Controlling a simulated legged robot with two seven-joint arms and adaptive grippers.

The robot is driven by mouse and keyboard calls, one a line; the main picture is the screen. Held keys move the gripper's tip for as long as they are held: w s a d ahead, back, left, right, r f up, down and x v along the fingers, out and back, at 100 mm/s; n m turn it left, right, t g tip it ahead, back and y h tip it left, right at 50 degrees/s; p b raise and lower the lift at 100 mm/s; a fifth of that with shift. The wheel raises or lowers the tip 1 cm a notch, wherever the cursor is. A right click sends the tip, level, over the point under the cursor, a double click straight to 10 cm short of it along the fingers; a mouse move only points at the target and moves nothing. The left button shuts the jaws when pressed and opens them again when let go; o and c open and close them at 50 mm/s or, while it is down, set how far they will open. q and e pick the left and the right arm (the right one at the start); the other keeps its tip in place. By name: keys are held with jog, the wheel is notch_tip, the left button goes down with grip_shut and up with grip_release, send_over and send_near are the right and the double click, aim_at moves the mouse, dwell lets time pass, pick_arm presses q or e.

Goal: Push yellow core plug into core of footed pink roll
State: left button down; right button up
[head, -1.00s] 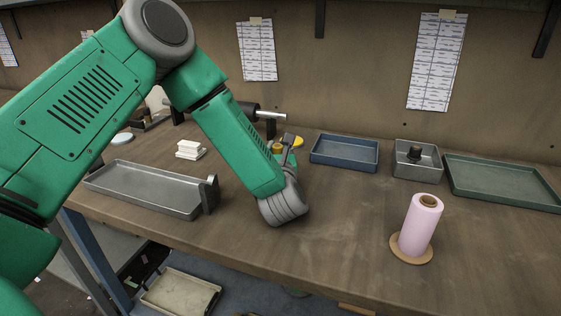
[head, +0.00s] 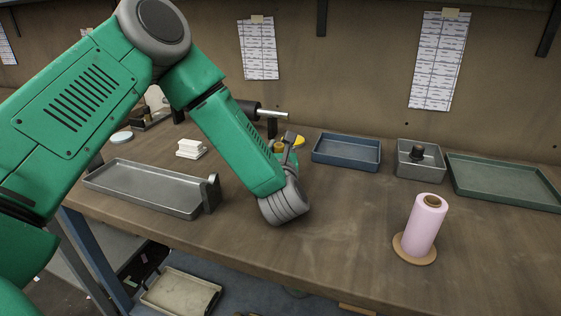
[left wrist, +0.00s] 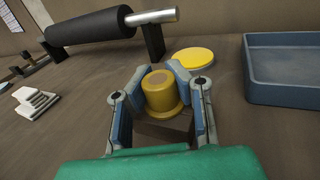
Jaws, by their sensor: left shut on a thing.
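The yellow core plug (left wrist: 160,90) has a round top and a wider flange at its base. In the left wrist view it sits between the two blue-padded fingers of my left gripper (left wrist: 163,97), which is shut on it. A brown block (left wrist: 165,127) shows just below the plug. In the head view my left gripper (head: 285,152) is partly hidden by its own wrist, and only a bit of the plug (head: 278,147) shows. The pink roll (head: 427,226) stands upright on a round tan foot (head: 414,250), well to the right, its brown core open at the top. My right gripper is not in view.
A flat yellow disc (left wrist: 193,58) lies behind the plug. A blue tray (head: 346,152), a metal bin with a dark object (head: 418,158) and a green tray (head: 505,182) line the back. A long grey tray (head: 150,188) is at left. The bench before the roll is clear.

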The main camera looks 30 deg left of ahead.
aim_at(279, 145)
pick_arm(q)
jog(key=shift+r, duration=0.3)
jog(key=shift+r+p, duration=0.4)
jog(key=shift+r, duration=0.3)
jog(key=shift+s+d+r, duration=0.2)
jog(key=shift+s+r, duration=0.1)
jog(key=shift+r, duration=0.4)
jog(key=shift+w+r+p, duration=0.2)
jog(key=shift+r+p, duration=0.15)
jog(key=shift+p, duration=0.1)
jog(key=shift+a+r+p, duration=0.25)
jog(key=shift+r+p, duration=0.05)
jog(key=shift+r, duration=0.4)
jog(key=shift+d+r, duration=0.1)
jog(key=shift+r, duration=0.1)
jog(key=shift+f, duration=0.1)
